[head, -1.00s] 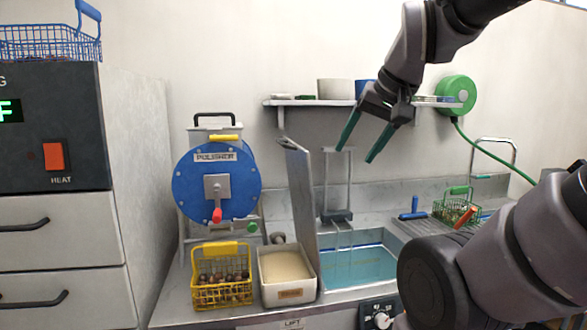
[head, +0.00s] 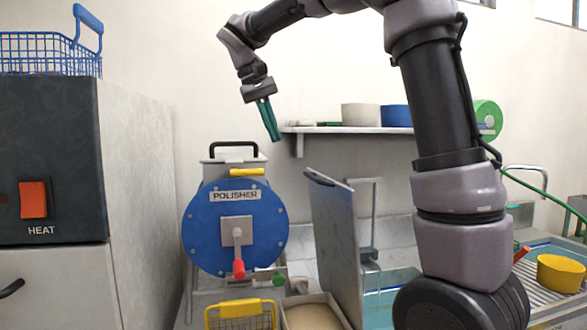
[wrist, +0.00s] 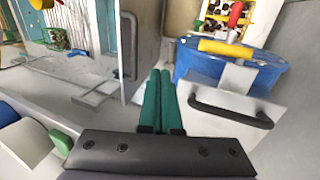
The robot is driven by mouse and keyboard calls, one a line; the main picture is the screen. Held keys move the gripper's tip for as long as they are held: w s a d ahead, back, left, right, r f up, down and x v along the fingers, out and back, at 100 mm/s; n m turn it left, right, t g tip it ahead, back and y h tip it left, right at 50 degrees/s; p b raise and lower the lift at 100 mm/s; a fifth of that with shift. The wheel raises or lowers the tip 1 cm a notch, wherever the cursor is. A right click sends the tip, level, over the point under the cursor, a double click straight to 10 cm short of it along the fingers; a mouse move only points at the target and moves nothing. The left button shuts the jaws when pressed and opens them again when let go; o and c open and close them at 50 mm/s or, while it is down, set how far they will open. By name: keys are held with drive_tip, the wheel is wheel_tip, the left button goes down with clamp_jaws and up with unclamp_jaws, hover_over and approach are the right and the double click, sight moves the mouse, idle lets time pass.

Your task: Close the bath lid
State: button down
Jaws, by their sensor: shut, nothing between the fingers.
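The bath lid (head: 338,240) is a grey panel that stands upright, open, at the left side of the bath, with a dark handle along its top edge. The bath (head: 390,300) holds blue-green water and is partly hidden by my arm. The lid also shows in the wrist view (wrist: 115,45), standing ahead and left of my fingers, with its handle facing me. My gripper (head: 273,132) is shut and empty, its green fingers pointing down in the air above and left of the lid, apart from it. In the wrist view the fingers (wrist: 159,85) lie together.
The blue polisher (head: 235,228) stands left of the lid, its black carry handle below my gripper. A shelf (head: 350,130) with bowls is on the wall. A tan-filled tray (head: 315,315) and yellow basket (head: 240,315) sit in front. A yellow bowl (head: 562,273) stands at right.

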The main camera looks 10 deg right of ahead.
drive_tip(key=d+f, duration=0.7)
drive_tip(key=f, duration=0.2)
drive_tip(key=shift+f, duration=0.25)
drive_tip(key=shift+w+d, duration=0.1)
drive_tip(key=shift+d, duration=0.05)
